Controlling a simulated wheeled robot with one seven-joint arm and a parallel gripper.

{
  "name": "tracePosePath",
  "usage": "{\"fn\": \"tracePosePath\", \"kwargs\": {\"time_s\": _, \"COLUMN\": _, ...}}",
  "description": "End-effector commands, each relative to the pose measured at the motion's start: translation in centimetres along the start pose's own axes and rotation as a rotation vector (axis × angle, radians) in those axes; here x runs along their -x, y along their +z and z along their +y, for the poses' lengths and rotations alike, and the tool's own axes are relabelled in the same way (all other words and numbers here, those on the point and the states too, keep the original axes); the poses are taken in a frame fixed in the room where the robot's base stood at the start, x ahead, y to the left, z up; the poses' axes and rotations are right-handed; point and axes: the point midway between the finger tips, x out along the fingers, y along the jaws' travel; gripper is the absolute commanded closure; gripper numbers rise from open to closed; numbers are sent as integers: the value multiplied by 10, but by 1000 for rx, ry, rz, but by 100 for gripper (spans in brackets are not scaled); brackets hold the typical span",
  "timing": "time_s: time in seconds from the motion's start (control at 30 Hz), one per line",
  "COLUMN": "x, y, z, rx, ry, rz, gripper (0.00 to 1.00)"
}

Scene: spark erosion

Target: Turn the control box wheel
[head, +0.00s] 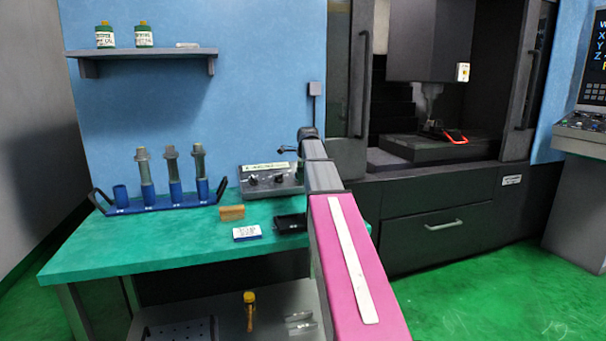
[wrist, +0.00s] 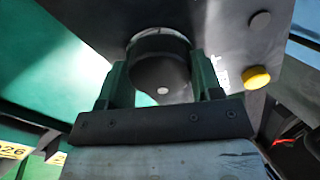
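In the wrist view, a dark round wheel (wrist: 158,75) with a pale spot at its centre stands out from the dark face of the control box (wrist: 222,28). The face also has a yellow button (wrist: 256,77), a dark round knob and white lettering. My gripper (wrist: 160,68) has one green finger on each side of the wheel, with the wheel between them. The fingers are close to its sides; whether they press on it is unclear. In the head view, a grey box with dark knobs (head: 270,182) sits at the table's back, and my arm hides its right side and my gripper.
The green table (head: 100,255) holds a blue rack (head: 150,208) of tool holders, an orange block (head: 232,212), a white-labelled box (head: 247,233) and a black tray (head: 290,223). A dark machine (head: 440,215) stands right of my arm. The table's front left is clear.

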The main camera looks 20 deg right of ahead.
Motion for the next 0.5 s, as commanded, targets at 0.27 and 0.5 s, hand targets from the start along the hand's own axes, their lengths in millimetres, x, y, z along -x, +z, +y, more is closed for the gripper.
{"fn": "tracePosePath", "kwargs": {"time_s": 0.27, "x": -2, "y": 0, "z": 2, "rx": 1, "ry": 6, "rz": 1, "gripper": 17}}
{"fn": "tracePosePath", "kwargs": {"time_s": 0.5, "x": 10, "y": 0, "z": 1, "rx": 1, "ry": 2, "rz": 1, "gripper": 17}}
